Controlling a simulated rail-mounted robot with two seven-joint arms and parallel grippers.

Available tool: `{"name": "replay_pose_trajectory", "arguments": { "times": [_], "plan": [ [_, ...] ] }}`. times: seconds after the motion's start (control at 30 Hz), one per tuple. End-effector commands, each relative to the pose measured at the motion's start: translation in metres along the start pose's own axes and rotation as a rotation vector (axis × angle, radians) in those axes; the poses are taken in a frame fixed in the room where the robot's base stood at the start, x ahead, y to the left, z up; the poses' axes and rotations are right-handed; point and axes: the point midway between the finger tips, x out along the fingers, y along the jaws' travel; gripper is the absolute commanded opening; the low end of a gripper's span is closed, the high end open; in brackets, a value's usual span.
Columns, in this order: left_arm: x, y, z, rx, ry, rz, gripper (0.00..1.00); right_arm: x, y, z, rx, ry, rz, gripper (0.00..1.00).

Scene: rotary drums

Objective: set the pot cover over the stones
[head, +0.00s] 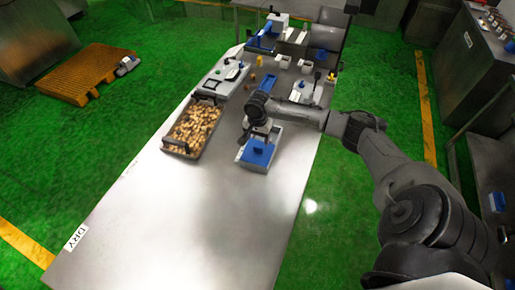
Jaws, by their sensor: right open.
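The stones (198,122) are small tan lumps filling a dark rectangular pan (172,151) with a handle at each end, on the left of the steel table. The stones show uncovered. My right gripper (258,132) is right of the pan, pointing down over a pale box (245,160) that holds a blue piece with an upright blue part (258,154). It is open; whether it touches the blue part I cannot tell. I cannot tell for sure which thing is the pot cover. My left gripper is out of view.
The steel table (180,225) is bare at its near end. Behind the pan are a grey device (232,72), several small cups and blue items, and a blue and white machine (270,35). An orange pallet (78,75) lies on the green floor at left.

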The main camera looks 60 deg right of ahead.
Motion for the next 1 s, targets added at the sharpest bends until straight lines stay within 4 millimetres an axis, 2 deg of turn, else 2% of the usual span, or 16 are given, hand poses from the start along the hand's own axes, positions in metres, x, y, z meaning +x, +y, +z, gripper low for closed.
{"name": "replay_pose_trajectory", "arguments": {
  "times": [0.03,0.2,0.4,0.6,0.93,1.0],
  "plan": [
    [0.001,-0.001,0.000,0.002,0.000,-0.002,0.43,0.011,0.000,0.000,0.001,-0.002,0.001,0.68],
    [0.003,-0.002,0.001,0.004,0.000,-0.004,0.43,0.038,0.000,0.000,0.000,-0.001,0.001,0.68],
    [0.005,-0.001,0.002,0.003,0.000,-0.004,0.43,0.061,0.000,0.000,0.000,-0.001,-0.001,0.68],
    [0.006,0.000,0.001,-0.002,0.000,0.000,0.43,0.071,0.000,0.000,-0.001,0.001,-0.001,0.68],
    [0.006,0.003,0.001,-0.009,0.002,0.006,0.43,0.072,0.000,0.000,-0.002,0.001,-0.001,0.68],
    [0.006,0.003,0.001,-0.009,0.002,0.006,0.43,0.072,0.000,0.000,-0.002,0.001,-0.001,0.62]
  ]
}}
